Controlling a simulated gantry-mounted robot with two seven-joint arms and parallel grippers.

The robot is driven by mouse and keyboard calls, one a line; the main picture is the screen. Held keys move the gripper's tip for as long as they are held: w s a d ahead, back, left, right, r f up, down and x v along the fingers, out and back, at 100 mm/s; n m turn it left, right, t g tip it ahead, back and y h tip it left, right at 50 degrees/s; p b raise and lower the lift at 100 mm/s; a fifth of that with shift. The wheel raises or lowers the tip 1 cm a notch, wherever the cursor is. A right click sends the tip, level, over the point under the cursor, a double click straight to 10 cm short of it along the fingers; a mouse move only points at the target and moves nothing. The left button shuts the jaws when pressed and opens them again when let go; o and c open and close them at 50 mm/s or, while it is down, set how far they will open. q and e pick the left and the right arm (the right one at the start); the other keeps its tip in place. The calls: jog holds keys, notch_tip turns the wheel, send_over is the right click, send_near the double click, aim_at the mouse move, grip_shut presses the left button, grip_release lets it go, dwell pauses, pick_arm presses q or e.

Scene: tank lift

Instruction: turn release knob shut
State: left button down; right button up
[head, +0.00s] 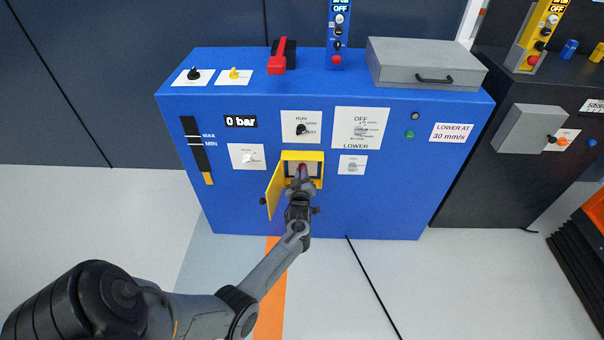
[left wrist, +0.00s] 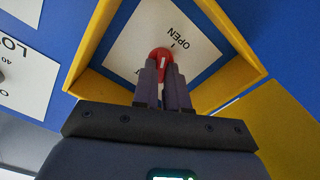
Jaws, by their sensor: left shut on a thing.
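The release knob (left wrist: 161,56) is small and red with a white mark, set on a white plate (left wrist: 140,35) lettered OPEN inside a yellow box. In the head view the knob (head: 302,167) shows just past my fingertips, partly hidden by them. The yellow box (head: 318,156) sits low on the front of the blue cabinet, its yellow door (head: 273,192) swung open to the left. My left gripper (head: 301,175) reaches into the box and is shut on the knob; its two fingers (left wrist: 164,80) show in the left wrist view. My right gripper is in neither view.
The blue cabinet (head: 230,205) carries other knobs, including a black RUN knob (head: 301,129) above the box and a grey one (head: 352,166) to the right. The gauge display (head: 240,122) reads 0 bar. A black cable (head: 372,285) runs over the floor.

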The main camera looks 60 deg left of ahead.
pick_arm(q)
jog(key=n, duration=0.4)
jog(key=shift+n, duration=0.3)
jog(key=n, duration=0.3)
jog(key=shift+f+n+p, duration=0.1)
jog(key=shift+n+p, duration=0.25)
jog(key=shift+n, duration=0.05)
jog(key=n, duration=0.3)
jog(key=shift+n, duration=0.3)
jog(key=n, duration=0.3)
jog(key=shift+f+n+p, duration=0.1)
jog(key=shift+n+p, duration=0.2)
jog(key=shift+p, duration=0.05)
jog(key=n, duration=0.3)
jog(key=shift+n, duration=0.3)
jog(key=n+p, duration=0.1)
jog(key=n, duration=0.2)
jog(key=shift+n, duration=0.3)
jog(key=n, duration=0.3)
jog(key=shift+f+n+p, duration=0.1)
jog(key=shift+n+p, duration=0.2)
jog(key=shift+p, duration=0.1)
jog(key=shift+n+p, duration=0.35)
jog(key=shift+n, duration=1.45)
